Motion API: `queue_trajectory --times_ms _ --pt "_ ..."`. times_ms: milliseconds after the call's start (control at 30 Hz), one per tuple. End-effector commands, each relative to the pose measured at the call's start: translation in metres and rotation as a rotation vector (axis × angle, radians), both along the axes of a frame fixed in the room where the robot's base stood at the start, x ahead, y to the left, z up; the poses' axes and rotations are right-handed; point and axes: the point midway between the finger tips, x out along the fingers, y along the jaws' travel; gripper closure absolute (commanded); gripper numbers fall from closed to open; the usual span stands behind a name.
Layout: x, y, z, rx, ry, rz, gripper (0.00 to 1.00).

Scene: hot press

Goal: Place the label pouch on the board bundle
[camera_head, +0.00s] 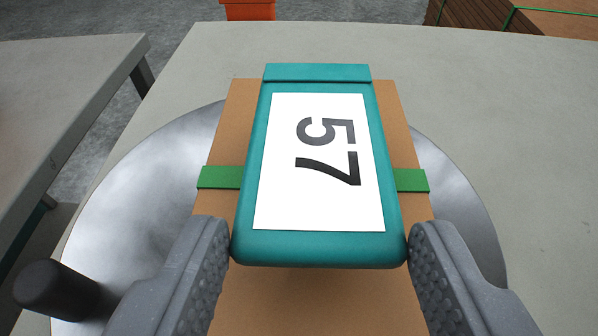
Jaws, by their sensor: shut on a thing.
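The label pouch (319,247) is teal with a white panel bearing a black "57". My gripper (319,245) is shut on its near end, one grey finger on each side. Under the pouch in the picture lies a tan board bundle (290,298) with a green strap (220,177) across it. The pouch covers the middle of the bundle and strap. Its long side runs along the bundle. I cannot tell whether the pouch touches the bundle or hangs just above it.
The bundle is on a round metal disc (125,200) with a black knob (58,288) at lower left. The disc is on a grey table (520,130). Another table (60,100) stands at left. An orange container (248,10) and strapped brown boards (480,17) are at the back.

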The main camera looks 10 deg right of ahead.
Motion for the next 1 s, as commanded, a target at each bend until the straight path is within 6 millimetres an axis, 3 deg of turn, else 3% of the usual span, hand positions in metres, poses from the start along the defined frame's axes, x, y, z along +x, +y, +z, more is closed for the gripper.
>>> queue_trajectory --times_ms 100,267,533,867,900,967,1000 --pt "0.013 -0.002 0.0 -0.003 -0.002 0.0 0.7" --pt "0.017 -0.002 -0.005 -0.001 -0.001 -0.001 0.7" --pt "0.016 -0.001 -0.037 -0.001 0.001 0.0 0.7" --pt "0.016 -0.001 -0.038 -0.001 -0.001 0.0 0.7" --pt "0.016 -0.001 -0.037 -0.001 -0.001 0.0 0.4" --pt "0.016 -0.001 -0.037 -0.001 -0.001 -0.001 0.27" --pt "0.016 -0.001 -0.037 -0.001 -0.001 0.0 0.27"
